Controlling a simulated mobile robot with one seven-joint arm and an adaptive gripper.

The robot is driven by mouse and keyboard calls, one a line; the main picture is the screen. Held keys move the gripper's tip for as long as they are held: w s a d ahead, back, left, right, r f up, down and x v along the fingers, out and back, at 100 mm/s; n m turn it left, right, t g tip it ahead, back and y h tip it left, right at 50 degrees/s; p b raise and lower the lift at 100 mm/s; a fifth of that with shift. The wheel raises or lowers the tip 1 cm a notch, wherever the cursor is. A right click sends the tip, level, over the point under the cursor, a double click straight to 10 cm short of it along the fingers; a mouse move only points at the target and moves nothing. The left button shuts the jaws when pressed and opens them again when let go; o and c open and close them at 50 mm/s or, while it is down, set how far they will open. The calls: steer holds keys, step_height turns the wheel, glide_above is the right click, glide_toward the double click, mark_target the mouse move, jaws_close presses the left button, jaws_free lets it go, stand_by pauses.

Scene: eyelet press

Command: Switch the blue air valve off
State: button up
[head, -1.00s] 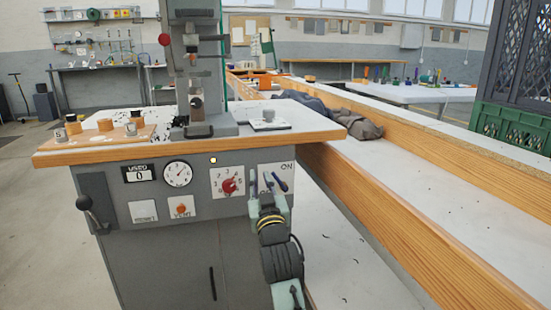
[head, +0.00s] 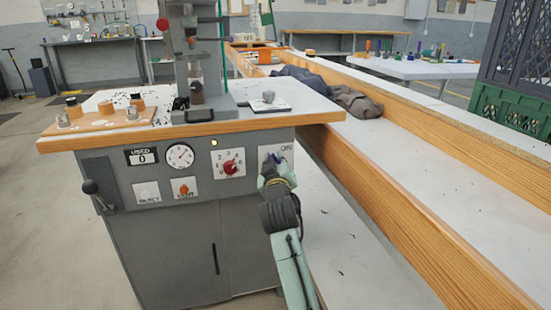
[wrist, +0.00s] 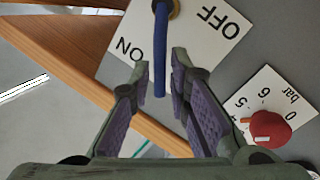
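The blue air valve lever (wrist: 160,30) sticks out from a pivot on a white plate (wrist: 225,38) marked ON and OFF. In the wrist view it runs down from the pivot at the top, close beside the ON mark. My gripper (wrist: 160,62) is open, with one finger on each side of the lever. The lever's free end lies between the fingers, and a gap shows on both sides. In the head view my gripper (head: 272,165) is in front of the plate at the panel's right end and hides most of the lever and the OFF mark.
A red pressure knob (wrist: 267,129) on a bar scale is near my gripper's right finger in the wrist view. The wooden tabletop edge (head: 190,136) juts out above the panel. A long wooden-sided bench (head: 400,205) runs along the right.

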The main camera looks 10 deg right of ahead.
steer(key=shift+w+d, duration=0.1)
steer(key=shift+w, duration=0.35)
jaws_close()
stand_by(0.5)
